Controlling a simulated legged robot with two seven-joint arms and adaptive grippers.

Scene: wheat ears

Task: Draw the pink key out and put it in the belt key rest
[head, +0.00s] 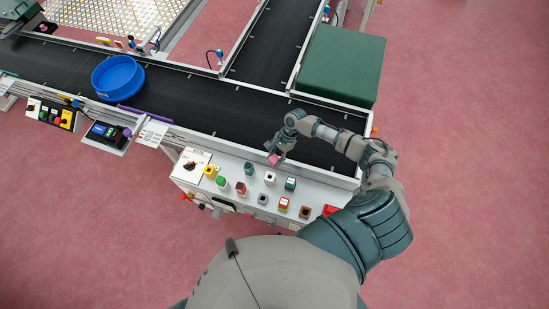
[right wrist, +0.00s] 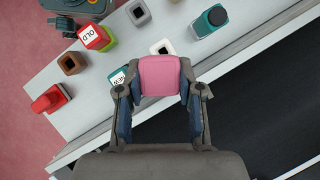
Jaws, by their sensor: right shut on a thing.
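The pink key (right wrist: 160,76) is between the two fingers of my right gripper (right wrist: 160,92) in the right wrist view. It also shows as a small pink block (head: 273,159) in the head view, at the tip of my right gripper (head: 277,153). The gripper is shut on it, above the panel's back edge beside the belt. The panel holds a pale socket block (head: 270,178), a grey one (head: 263,198) and a brown one (head: 305,212) with dark openings. I cannot tell which, if any, is the belt key rest. My left gripper is out of view.
A red key marked OLD (right wrist: 93,37), a teal block marked NEW (right wrist: 118,77) and a teal key (right wrist: 210,20) stand close by. The black belt (head: 200,108) runs behind the panel and carries a blue tub (head: 118,77). A green block (head: 341,64) stands at the back right.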

